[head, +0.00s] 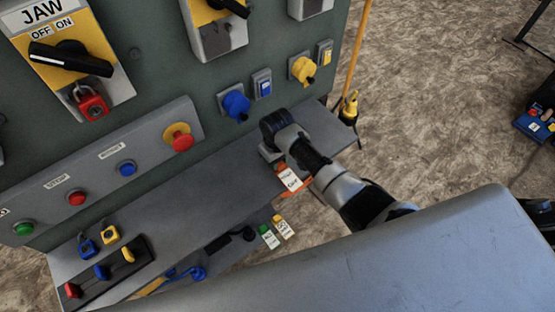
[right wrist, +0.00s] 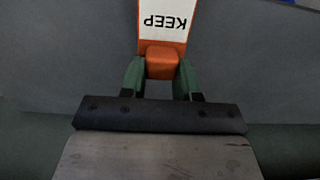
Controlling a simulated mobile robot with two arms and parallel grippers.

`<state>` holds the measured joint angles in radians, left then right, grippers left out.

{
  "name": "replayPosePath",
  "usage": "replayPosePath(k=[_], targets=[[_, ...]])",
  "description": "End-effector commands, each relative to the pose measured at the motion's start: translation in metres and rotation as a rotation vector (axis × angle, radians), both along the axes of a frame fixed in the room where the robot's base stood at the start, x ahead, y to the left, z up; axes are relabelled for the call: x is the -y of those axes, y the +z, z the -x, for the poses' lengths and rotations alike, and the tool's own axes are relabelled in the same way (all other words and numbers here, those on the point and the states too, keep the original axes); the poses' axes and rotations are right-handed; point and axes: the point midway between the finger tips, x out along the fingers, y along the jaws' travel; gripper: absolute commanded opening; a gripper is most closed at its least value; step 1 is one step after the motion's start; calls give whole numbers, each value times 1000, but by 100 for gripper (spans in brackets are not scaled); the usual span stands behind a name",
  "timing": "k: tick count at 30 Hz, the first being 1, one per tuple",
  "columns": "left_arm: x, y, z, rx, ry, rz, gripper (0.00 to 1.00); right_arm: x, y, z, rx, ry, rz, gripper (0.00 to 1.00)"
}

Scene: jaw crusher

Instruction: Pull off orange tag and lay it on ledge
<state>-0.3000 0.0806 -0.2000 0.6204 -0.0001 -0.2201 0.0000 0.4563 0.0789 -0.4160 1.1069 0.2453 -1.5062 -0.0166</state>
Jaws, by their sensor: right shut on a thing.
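The orange tag (head: 290,180) has a white label and is at the right part of the grey ledge (head: 215,170) in the head view. In the right wrist view, the tag (right wrist: 162,62) shows an orange block end and a white label reading KEEP. My right gripper (head: 279,166) is shut on it, with green fingers (right wrist: 161,80) on both sides of the block. I cannot tell whether the tag touches the ledge. My left gripper is not in view.
Above the ledge is a green panel with a blue knob (head: 236,105), a yellow knob (head: 303,69) and a red mushroom button (head: 179,138). A red padlock (head: 92,104) hangs at the JAW switch. Green (head: 268,236) and yellow (head: 284,227) tags show below the ledge. The ledge's middle is clear.

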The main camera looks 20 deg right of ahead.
Motion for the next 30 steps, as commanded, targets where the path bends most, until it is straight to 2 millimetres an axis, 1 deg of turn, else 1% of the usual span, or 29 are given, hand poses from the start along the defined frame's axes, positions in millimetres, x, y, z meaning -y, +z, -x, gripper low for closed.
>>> replayPosePath(k=[1,3,16,30], targets=[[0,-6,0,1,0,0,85,0,-5,0,0,0,0,8],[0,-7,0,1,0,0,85,0,-6,0,1,0,0,8],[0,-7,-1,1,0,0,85,0,-6,0,1,0,0,8],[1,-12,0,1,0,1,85,0,-15,0,1,0,0,8]])
